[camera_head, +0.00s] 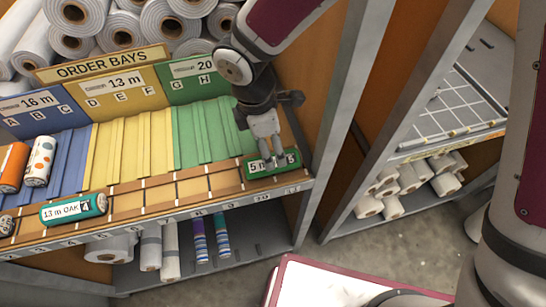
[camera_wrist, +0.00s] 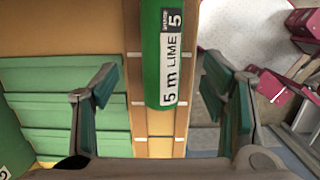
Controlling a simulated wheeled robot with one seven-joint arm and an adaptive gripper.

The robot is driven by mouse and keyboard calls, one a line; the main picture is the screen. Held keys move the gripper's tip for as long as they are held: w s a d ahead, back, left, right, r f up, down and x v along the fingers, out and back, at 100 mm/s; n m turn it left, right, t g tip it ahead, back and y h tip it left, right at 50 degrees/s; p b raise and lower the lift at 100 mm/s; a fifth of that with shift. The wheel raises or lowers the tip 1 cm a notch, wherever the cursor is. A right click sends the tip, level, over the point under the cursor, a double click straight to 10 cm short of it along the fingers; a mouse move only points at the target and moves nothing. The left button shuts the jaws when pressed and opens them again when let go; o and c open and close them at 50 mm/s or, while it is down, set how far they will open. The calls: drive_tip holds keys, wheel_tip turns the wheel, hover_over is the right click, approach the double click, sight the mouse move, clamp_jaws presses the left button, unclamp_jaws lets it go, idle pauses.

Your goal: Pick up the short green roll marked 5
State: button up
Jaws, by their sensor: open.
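The short green roll (camera_head: 258,168) lies on the wooden front ledge at its right end, below the green bay. In the wrist view the roll (camera_wrist: 151,60) shows a white label reading "5 m LIME" and a 5. My gripper (camera_head: 273,155) is open and empty, pointing down at the roll from just above and behind it. In the wrist view its fingers stand wide on either side of the roll's line, apart from it. The fingers hide part of the label in the head view.
A teal roll marked 13 m OAK A (camera_head: 73,210) lies on the ledge to the left. Orange (camera_head: 13,167) and spotted (camera_head: 40,161) rolls lie in the blue bay. The yellow (camera_head: 130,142) and green (camera_head: 203,132) bays are empty. A grey rack post (camera_head: 338,110) stands close on the right.

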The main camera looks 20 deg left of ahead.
drive_tip(key=f, duration=0.2)
drive_tip(key=f+p, duration=0.1)
drive_tip(key=f, duration=0.2)
drive_tip(key=shift+s+d, duration=0.1)
drive_tip(key=shift+s, duration=0.1)
drive_tip(key=shift+w+f, duration=0.15)
drive_tip(key=shift+f, duration=0.4)
drive_tip(key=c, duration=1.3)
